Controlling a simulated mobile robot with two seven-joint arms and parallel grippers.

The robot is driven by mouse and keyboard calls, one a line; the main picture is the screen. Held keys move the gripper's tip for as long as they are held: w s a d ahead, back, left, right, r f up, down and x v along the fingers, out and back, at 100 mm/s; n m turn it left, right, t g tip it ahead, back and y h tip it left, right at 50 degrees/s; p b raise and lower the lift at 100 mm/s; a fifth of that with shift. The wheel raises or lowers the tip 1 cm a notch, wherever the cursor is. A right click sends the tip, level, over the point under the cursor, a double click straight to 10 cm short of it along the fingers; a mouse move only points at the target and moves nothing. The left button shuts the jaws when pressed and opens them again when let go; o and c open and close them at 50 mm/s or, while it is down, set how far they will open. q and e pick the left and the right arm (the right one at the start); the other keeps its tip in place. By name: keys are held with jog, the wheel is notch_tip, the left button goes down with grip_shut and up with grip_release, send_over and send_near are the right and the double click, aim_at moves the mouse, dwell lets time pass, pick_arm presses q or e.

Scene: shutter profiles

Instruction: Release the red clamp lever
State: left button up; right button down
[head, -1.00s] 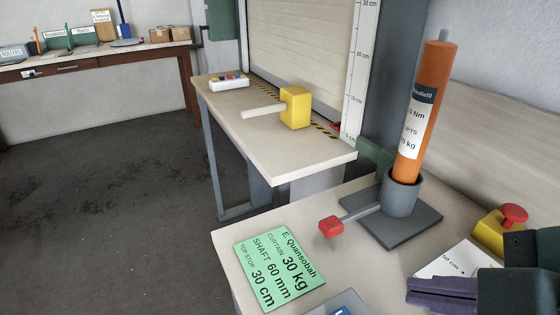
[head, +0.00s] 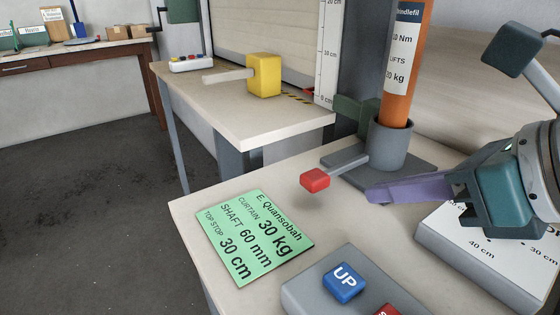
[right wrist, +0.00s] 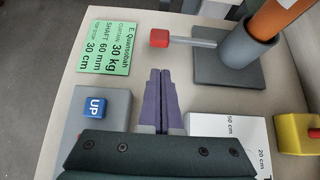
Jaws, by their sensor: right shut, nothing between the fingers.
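The red clamp lever (head: 315,180) is a red knob on a grey rod that sticks out to the left from the grey cylindrical clamp holder (head: 393,146). The holder stands on a grey base plate and holds an upright orange tube (head: 406,60). In the right wrist view the red knob (right wrist: 159,38) lies ahead of the fingers, apart from them. My right gripper (head: 372,195) is shut and empty, its purple fingers pointing left, to the right of the knob. It also shows in the right wrist view (right wrist: 160,72). My left gripper is not in view.
A green card (head: 255,235) lies left of the lever. A grey box with a blue UP button (head: 344,282) stands at the front. A white-topped block (head: 480,255) lies under my right gripper. A yellow block (head: 264,75) with a rod sits on the further bench.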

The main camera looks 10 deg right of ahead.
aim_at(338, 170)
jog(key=shift+w+f, duration=0.1)
jog(key=b+x, duration=0.2)
jog(key=x, duration=0.7)
jog(key=shift+w+a+f, duration=0.2)
jog(key=shift+w+a, duration=0.05)
jog(key=shift+w, duration=0.05)
